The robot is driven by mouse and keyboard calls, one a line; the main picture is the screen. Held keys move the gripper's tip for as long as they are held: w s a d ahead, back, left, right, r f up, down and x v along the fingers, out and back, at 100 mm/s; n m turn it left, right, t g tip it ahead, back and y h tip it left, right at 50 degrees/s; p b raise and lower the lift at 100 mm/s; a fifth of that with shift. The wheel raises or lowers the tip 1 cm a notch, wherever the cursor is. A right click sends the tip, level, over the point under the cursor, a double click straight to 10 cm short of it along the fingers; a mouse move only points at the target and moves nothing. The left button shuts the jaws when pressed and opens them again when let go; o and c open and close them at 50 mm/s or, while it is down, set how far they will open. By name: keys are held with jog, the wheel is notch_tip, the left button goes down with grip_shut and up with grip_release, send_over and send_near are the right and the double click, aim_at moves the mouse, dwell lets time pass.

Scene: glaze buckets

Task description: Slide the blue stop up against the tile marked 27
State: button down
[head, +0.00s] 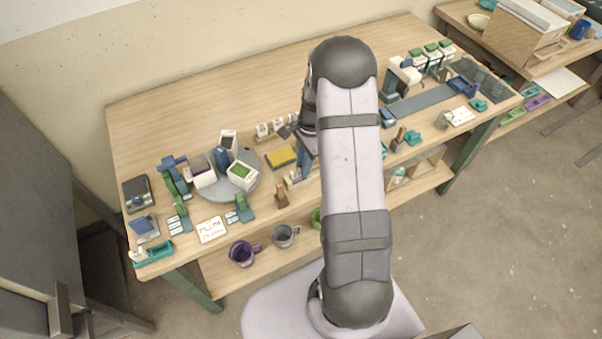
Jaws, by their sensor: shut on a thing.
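My gripper (303,133) is small and dark in the head view, beside the upper end of my arm, and partly hidden by it. It is low over the middle of the workbench. A blue piece (304,160) shows just below it, and the gripper looks shut on it. It may be the blue stop, but its outline is partly hidden. Small white tiles (262,130) stand in a wooden rack just left of the gripper. Their marks are too small to read, so I cannot tell which is 27, or whether the blue piece touches a tile.
A yellow block (281,157) lies left of the blue piece. A grey round turntable (215,188) with several items stands farther left. A grey strip (425,101) lies right of my arm. My arm hides the bench's middle. The back left of the bench (190,110) is clear.

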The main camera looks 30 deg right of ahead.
jog(key=c, duration=1.7)
grip_release()
jog(key=shift+c, duration=0.2)
notch_tip(320, 180, up, 7)
jog(key=p, duration=0.6)
